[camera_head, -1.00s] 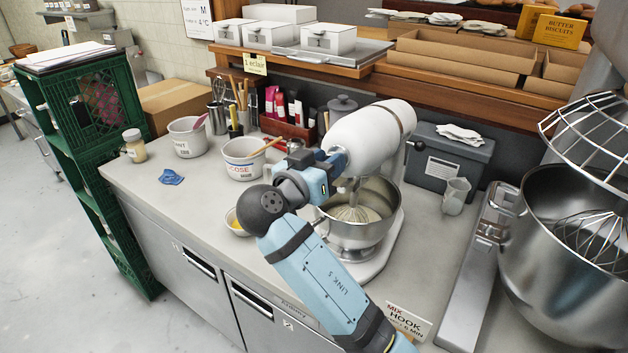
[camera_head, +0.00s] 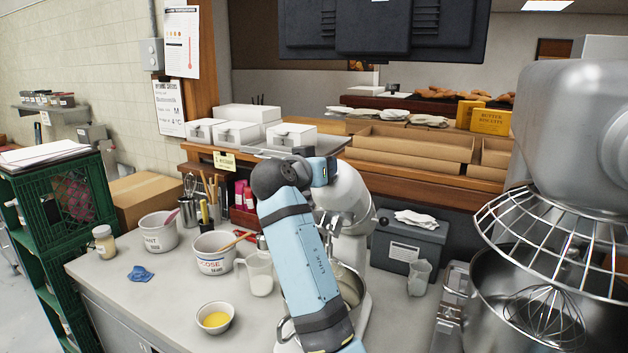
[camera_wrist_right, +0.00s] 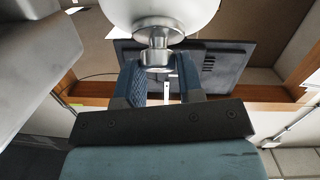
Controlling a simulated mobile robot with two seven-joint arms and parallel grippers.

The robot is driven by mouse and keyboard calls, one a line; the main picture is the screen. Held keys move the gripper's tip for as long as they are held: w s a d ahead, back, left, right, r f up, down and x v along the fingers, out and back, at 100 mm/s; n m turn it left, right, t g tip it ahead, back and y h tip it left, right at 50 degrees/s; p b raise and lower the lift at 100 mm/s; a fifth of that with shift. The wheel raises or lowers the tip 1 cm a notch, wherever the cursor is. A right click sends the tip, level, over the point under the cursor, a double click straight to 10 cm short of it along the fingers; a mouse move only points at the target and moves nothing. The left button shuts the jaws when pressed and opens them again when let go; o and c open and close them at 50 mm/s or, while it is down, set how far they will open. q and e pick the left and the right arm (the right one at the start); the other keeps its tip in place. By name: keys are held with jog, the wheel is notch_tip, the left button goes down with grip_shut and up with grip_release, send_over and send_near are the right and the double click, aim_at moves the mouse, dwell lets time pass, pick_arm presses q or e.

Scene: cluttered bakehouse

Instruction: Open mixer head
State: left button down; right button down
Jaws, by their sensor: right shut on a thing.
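The white stand mixer's head (camera_head: 347,192) is tilted up steeply in the head view, partly hidden behind my right arm. Its steel bowl (camera_head: 358,290) stands below, mostly covered by the arm. My right gripper (camera_head: 328,170) is raised at the upper end of the mixer head. In the right wrist view my right gripper (camera_wrist_right: 163,82) has its two blue fingers at the metal fitting (camera_wrist_right: 158,45) of the white mixer head (camera_wrist_right: 165,12), shut on the head. The exact contact is hard to see. My left gripper is not in view.
A large steel mixer (camera_head: 580,130) fills the right side. A shelf with white boxes (camera_head: 292,134) is behind.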

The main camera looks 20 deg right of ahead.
jog(key=shift+w+d+r, duration=0.2)
jog(key=shift+d+r, duration=0.1)
jog(key=c, duration=0.8)
grip_release()
jog(key=shift+s, duration=0.1)
jog(key=shift+f, duration=0.1)
